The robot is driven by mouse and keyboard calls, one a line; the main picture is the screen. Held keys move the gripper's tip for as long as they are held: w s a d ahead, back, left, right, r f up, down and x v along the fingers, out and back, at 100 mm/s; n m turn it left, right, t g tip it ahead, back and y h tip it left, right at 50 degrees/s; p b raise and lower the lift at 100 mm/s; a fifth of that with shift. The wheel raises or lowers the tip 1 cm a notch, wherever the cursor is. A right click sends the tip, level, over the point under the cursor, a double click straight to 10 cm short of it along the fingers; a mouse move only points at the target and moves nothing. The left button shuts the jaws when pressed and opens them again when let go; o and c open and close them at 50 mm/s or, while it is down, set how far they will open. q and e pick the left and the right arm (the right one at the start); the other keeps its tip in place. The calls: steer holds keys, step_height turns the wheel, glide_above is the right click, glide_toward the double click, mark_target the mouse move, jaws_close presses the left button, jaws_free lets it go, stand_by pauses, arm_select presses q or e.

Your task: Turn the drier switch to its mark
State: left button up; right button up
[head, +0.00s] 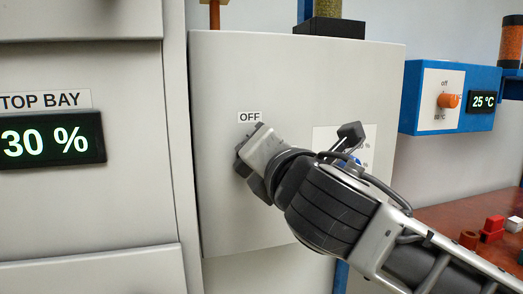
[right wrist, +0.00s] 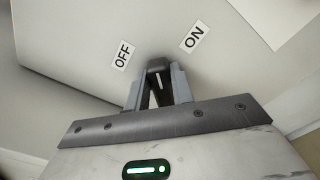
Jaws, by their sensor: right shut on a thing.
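The drier switch (right wrist: 156,72) is a dark knob with a white line, on the pale face of a grey box (head: 300,80). In the right wrist view its white line points between the OFF label (right wrist: 123,55) and the ON label (right wrist: 194,37). My right gripper (right wrist: 157,90) is shut on the knob, one finger on each side. In the head view the right gripper (head: 247,168) is against the box just below the OFF label (head: 250,117) and hides the knob and the ON label. My left gripper is in neither view.
A cabinet with a 30 % display (head: 52,137) stands close on the left. A blue panel with an orange knob (head: 449,100) and a 25 °C display (head: 483,101) is at the right. A red-brown bench (head: 445,215) with small blocks lies below it.

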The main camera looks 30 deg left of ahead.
steer(key=m, duration=0.6)
steer(key=f+m, duration=0.1)
steer(key=m, duration=0.1)
steer(key=shift+w+d+f+m, duration=0.1)
steer(key=shift+w+d+m, duration=0.1)
steer(key=shift+m, duration=0.5)
steer(key=o, duration=1)
